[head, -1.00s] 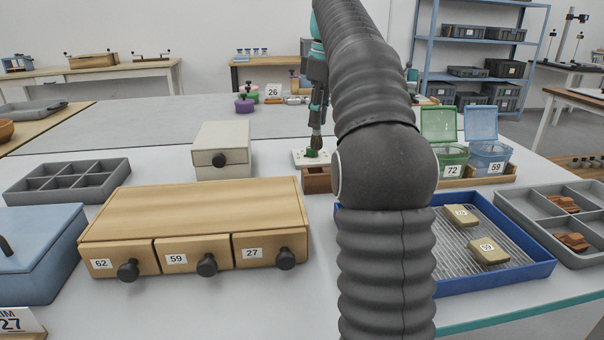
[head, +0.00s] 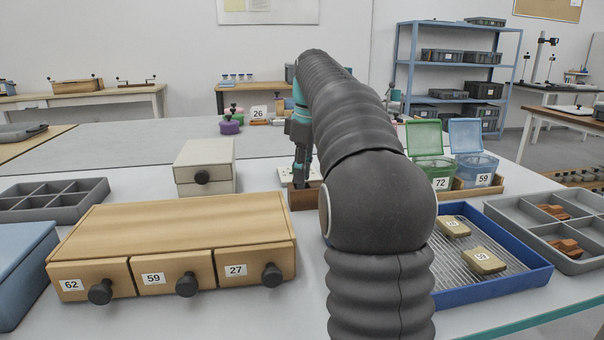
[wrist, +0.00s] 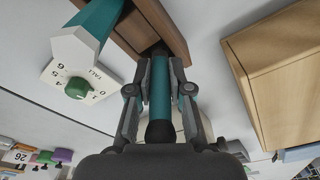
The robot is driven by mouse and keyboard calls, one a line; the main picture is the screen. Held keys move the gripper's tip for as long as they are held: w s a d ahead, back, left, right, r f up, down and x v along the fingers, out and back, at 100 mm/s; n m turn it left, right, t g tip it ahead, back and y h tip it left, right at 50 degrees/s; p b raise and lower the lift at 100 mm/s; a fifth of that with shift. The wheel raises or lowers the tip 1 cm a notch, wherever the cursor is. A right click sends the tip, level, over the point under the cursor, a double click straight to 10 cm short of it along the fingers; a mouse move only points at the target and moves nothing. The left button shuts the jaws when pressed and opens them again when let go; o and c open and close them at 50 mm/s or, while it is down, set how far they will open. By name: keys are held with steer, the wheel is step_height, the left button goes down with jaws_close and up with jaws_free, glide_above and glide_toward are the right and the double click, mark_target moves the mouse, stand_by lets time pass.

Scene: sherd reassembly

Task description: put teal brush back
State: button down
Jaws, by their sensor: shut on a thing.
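The teal brush (wrist: 161,108) is between the fingers of my gripper (wrist: 160,75), in the wrist view. The fingers are shut on its handle. Its far end points at a dark opening in a brown wooden holder (wrist: 168,22); I cannot tell how far inside it is. In the head view my gripper (head: 301,178) points down at the wooden holder (head: 303,199), its fingertips close to the holder's top. The brush is mostly hidden there by my gripper.
Beside the holder is a white device with a green dial (wrist: 75,88) and a teal part. A beige drawer box (head: 204,167) stands left of it, a wooden three-drawer cabinet (head: 180,230) in front. Green (head: 432,170) and blue lidded containers (head: 472,168) stand right, behind a blue tray (head: 497,294).

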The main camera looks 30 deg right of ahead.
steer(key=c, duration=1.1)
jaws_free()
steer(key=shift+f, duration=0.1)
steer(key=r+p, duration=0.1)
steer(key=r, duration=0.3)
steer(key=r+p, duration=0.2)
steer(key=r, duration=0.2)
steer(key=s+d+r+p, duration=0.1)
steer(key=r, duration=0.3)
steer(key=shift+r, duration=0.15)
steer(key=shift+a, duration=0.1)
